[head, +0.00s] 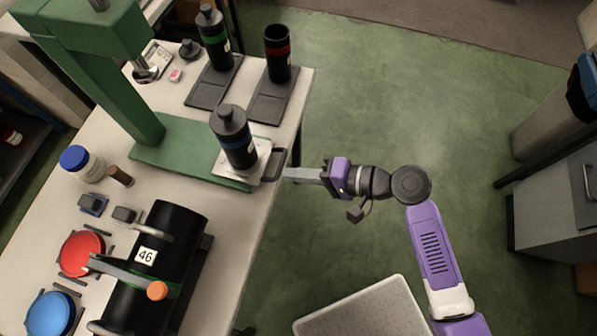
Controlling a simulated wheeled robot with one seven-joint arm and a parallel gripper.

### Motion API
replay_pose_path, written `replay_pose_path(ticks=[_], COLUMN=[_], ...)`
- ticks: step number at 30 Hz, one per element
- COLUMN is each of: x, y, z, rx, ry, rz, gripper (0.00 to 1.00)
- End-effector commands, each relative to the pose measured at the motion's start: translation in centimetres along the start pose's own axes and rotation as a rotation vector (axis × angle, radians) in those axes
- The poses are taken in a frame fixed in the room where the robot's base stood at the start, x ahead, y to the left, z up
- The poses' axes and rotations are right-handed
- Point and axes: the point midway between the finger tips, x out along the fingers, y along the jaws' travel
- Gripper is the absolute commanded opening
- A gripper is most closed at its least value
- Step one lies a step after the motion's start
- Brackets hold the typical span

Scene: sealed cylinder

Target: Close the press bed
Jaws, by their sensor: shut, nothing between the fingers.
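The green press (168,138) stands on the table at the left, with its metal ram (146,72) over the back of its base. The press bed (224,171) is a pale metal plate at the right end of the base, out to the right of the ram. A black cylinder with a blue band (235,136) stands upright on it. A dark handle (280,158) is on the bed's right edge, near the table edge. My gripper (287,174) is shut and empty, its tips pointing left right at the handle; I cannot tell whether they touch.
A green-banded cylinder (214,38) and an open red-banded one (277,55) stand on dark trays behind. A large black drum marked 46 (155,265) lies in front.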

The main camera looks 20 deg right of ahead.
Motion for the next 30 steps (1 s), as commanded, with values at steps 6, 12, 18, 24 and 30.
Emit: replay_pose_path(ticks=[6, 12, 18, 24, 30], x=[1.3, 6.6, 11.3, 13.0, 13.2], y=[-0.6, -2.8, -4.5, -5.1, -5.2], z=[0.0, -0.1, -0.1, 0.0, 0.0], rx=[0.001, -0.001, 0.0, 0.0, -0.002], ry=[-0.002, -0.002, -0.001, 0.0, 0.0], rz=[-0.001, -0.003, -0.002, 0.0, -0.002], gripper=[0.0, 0.0, 0.0, 0.0, 0.0])
